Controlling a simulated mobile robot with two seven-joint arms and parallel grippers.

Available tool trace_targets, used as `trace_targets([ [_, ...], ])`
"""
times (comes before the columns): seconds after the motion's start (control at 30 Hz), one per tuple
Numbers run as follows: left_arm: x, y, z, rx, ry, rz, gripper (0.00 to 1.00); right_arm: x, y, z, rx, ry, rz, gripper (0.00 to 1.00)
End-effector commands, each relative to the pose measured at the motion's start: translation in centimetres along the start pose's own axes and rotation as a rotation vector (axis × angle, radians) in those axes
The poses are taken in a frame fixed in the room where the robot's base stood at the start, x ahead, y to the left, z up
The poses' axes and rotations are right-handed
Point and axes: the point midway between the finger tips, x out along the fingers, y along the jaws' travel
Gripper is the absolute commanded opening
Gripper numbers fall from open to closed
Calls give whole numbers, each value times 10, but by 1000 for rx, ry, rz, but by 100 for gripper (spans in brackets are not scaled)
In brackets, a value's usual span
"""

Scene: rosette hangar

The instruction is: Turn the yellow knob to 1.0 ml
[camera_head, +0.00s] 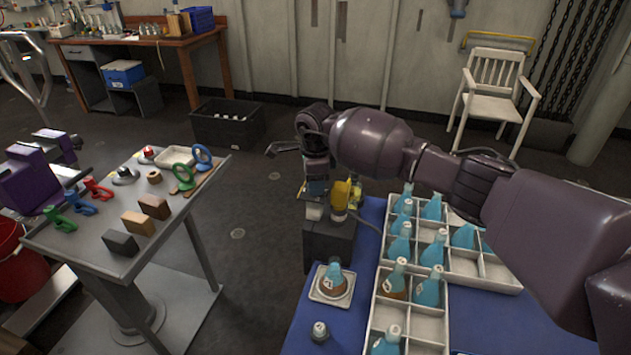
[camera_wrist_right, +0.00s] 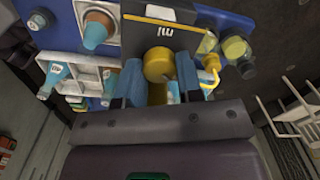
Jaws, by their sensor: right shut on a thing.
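The yellow knob (camera_wrist_right: 158,63) sits between the two blue fingers of my right gripper (camera_wrist_right: 160,82) in the right wrist view. The fingers are shut on its sides. Behind it is a dark panel (camera_wrist_right: 150,36) with a white "ml" mark and a yellow stripe; no setting can be read. In the head view the right gripper (camera_head: 320,187) is at the dark dispenser block (camera_head: 330,240), partly hidden by its own wrist, with yellow parts (camera_head: 340,195) showing beside it.
A flask (camera_head: 333,280) stands on a small white tray (camera_head: 316,294) before the block. White crates (camera_head: 432,326) of blue-topped bottles stand to the right on the blue surface. A grey table (camera_head: 85,240) with coloured handles and blocks is at left. Dark floor lies between.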

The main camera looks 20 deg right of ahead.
Motion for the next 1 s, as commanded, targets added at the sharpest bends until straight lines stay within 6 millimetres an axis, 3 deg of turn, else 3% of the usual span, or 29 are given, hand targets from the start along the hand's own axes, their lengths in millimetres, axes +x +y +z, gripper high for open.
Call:
trace_targets([
  [0.6, -4, -1, -22, 1, 26, 0, 43, -1, 1, 0, 456, 11, -1, 10],
  [1.0, -6, -2, -26, 1, 29, 0, 43, 0, 1, 0, 599, 15, -1, 10],
])
